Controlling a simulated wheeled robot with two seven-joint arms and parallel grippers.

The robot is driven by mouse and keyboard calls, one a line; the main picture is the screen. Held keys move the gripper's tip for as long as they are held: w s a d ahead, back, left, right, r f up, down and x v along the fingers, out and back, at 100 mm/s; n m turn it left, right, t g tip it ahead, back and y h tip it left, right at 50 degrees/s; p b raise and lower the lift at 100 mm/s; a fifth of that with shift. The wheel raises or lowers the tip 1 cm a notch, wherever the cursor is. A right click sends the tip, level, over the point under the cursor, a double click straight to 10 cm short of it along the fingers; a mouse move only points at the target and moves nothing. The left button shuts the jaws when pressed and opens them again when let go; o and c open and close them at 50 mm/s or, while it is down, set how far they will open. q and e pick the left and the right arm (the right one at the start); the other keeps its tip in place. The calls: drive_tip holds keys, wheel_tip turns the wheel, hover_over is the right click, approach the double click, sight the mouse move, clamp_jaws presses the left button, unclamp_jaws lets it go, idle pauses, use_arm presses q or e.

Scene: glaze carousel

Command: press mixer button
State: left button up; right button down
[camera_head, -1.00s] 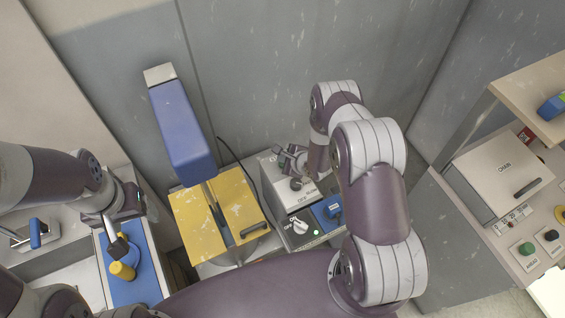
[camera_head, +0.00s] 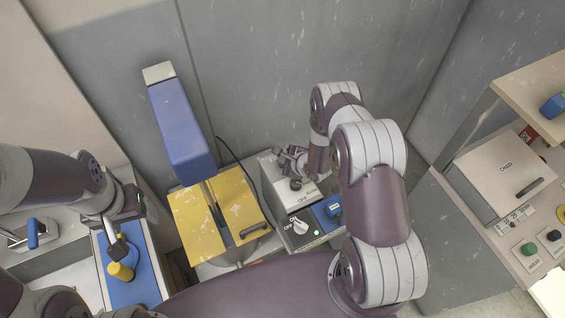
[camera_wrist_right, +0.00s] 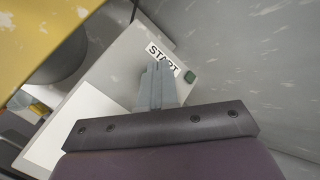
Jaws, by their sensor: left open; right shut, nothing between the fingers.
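The mixer has a blue head (camera_head: 185,130) above a yellow lid (camera_head: 190,222). A pale control box (camera_head: 275,185) stands to its right. In the right wrist view a dark green button (camera_wrist_right: 190,76) sits beside a START label (camera_wrist_right: 155,48) on a pale panel. My right gripper (camera_wrist_right: 158,66) is shut and empty, its tips over part of the label, just left of the button. In the head view my right gripper (camera_head: 288,156) is over the back of the box, and the green button cannot be made out. My left gripper (camera_head: 116,246) is open above a blue tray, by a yellow cylinder.
A white rotary switch (camera_head: 298,226) and a lit green lamp (camera_head: 316,232) are on the box's front, beside a blue part (camera_head: 328,212). The blue tray (camera_head: 150,290) is at left. A bench with a lidded box (camera_head: 500,172) stands at right. A grey wall is behind.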

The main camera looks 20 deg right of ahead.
drive_tip(key=shift+f+b, duration=0.4)
drive_tip(key=shift+f, duration=0.05)
drive_tip(key=shift+r, duration=0.1)
idle(0.4)
drive_tip(key=shift+r+p, duration=0.65)
drive_tip(key=shift+r, duration=0.15)
wheel_tip(320, 180, up, 5)
drive_tip(key=p, duration=0.4)
drive_tip(key=shift+r, duration=0.1)
